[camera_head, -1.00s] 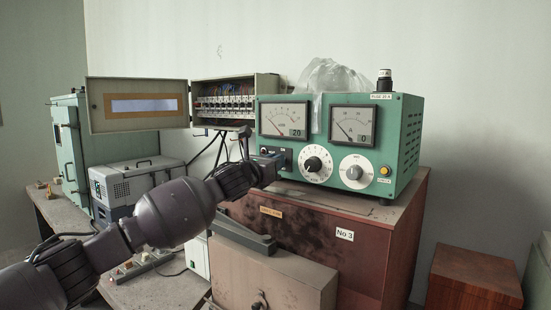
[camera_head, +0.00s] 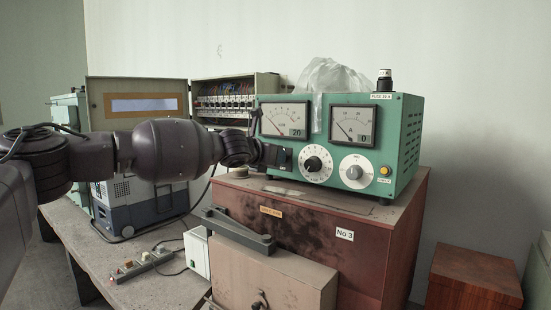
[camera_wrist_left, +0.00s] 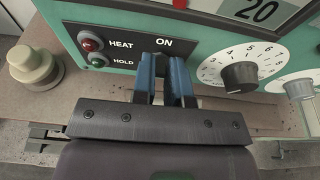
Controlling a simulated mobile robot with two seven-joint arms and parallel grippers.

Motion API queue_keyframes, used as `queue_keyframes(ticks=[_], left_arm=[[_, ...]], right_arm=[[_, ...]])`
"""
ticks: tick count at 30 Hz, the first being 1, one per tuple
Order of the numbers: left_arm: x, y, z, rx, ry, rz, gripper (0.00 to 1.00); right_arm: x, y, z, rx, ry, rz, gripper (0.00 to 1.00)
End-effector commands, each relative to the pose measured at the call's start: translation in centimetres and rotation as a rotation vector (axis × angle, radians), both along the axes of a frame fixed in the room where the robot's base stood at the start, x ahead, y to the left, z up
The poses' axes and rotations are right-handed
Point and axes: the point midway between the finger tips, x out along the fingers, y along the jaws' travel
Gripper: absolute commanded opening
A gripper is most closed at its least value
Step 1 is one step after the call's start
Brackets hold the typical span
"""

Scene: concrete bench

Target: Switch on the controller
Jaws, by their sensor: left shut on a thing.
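The controller (camera_head: 340,185) is a green box with two needle meters, two round dials and an orange button, standing on a red-brown cabinet. My left gripper (camera_head: 281,158) is at the dark switch panel on its lower left front. In the left wrist view, the blue fingers of the left gripper (camera_wrist_left: 166,66) are shut just below the "ON" label on the dark panel (camera_wrist_left: 121,68). They hold the switch, which is mostly hidden between them. A red lamp (camera_wrist_left: 91,44) by "HEAT" and a green lamp (camera_wrist_left: 97,61) by "HOLD" sit left of it. My right gripper is out of view.
The red-brown cabinet (camera_head: 375,235) marked "No 3" bears the controller. An open breaker box (camera_head: 225,100) is behind, to the left. A power strip (camera_head: 145,262) lies on the bench. A pale round knob (camera_wrist_left: 34,66) stands left of the panel in the left wrist view.

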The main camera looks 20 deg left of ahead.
Motion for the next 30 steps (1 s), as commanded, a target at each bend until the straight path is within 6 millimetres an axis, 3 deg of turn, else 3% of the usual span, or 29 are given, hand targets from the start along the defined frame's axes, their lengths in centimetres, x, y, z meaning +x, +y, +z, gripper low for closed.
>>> queue_keyframes(ticks=[25,26,30], left_arm=[[0.12,0.0,0.31,0.021,0.053,0.001,0.0],[0.12,0.0,0.31,0.021,0.053,0.001,0.15],[0.11,-0.02,0.29,0.021,0.054,0.0,0.37]], right_arm=[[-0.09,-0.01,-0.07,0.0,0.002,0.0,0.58],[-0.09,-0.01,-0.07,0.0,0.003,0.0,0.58],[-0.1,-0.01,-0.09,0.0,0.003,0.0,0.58]])
